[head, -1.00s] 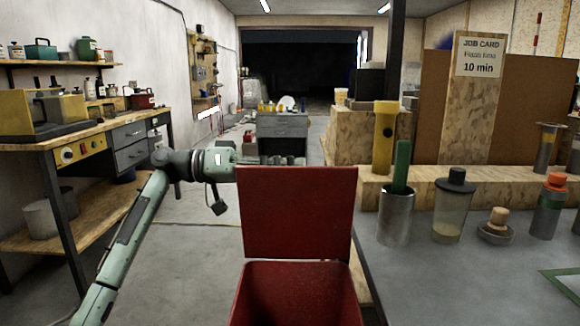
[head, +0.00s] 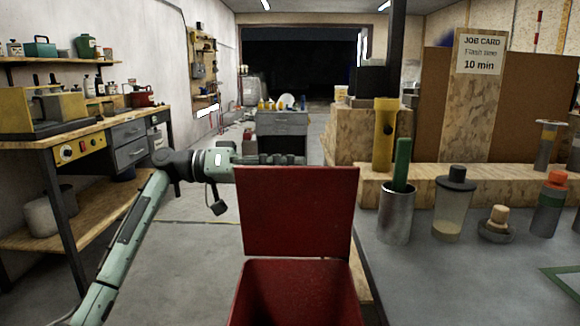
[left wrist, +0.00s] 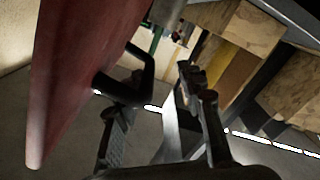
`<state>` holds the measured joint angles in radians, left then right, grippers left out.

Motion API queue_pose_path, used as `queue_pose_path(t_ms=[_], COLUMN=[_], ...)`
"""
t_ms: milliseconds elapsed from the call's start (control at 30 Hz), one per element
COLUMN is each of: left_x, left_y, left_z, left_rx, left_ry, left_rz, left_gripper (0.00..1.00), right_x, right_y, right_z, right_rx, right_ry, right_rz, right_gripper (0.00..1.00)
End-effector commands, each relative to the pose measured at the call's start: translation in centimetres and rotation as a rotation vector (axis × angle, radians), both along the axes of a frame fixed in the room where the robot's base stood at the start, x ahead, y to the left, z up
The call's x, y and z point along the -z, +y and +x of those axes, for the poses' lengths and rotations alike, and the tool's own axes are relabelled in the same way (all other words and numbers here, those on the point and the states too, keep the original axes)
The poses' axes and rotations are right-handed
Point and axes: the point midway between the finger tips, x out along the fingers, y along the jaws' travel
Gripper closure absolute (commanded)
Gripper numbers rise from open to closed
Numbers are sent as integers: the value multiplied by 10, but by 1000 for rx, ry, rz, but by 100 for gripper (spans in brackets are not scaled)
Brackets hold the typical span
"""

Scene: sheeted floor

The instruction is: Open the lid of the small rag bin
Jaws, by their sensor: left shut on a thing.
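The small rag bin (head: 243,300) is red and stands open in the lower middle of the head view. Its red lid (head: 297,212) stands roughly upright at the back of the opening, and the bin looks dark inside. My left gripper (head: 285,159) is at the lid's top edge, on its far side, with the fingers partly hidden by the lid. In the left wrist view the lid (left wrist: 75,75) fills the left side, and a dark loop handle (left wrist: 148,72) on it reaches to my left gripper (left wrist: 157,92), which is shut on that handle. My right gripper is not in view.
A wooden workbench (head: 95,140) stands left. The floor (head: 190,270) between it and the bin is mostly clear.

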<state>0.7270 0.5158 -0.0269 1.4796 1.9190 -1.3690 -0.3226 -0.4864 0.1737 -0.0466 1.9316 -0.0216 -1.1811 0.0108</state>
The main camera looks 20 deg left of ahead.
Motion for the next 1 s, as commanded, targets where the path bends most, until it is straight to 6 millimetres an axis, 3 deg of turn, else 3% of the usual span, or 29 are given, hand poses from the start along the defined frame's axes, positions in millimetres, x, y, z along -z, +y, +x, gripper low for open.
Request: queue_pose_path(t_ms=[167, 400, 600, 1000], left_x=[6, 5, 3, -1], left_y=[21, 72, 103, 115], left_z=[-5, -20, -29, -34], left_rx=[-4, -7, -5, -1], left_ry=[9, 9, 6, -1], left_rz=[8, 9, 5, 1], left_gripper=[68, 68, 68, 68], right_x=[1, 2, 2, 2], right_y=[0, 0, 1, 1], right_z=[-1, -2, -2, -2], right_rx=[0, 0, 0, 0], right_ry=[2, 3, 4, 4], right_rz=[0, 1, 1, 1], right_gripper=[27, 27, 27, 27])
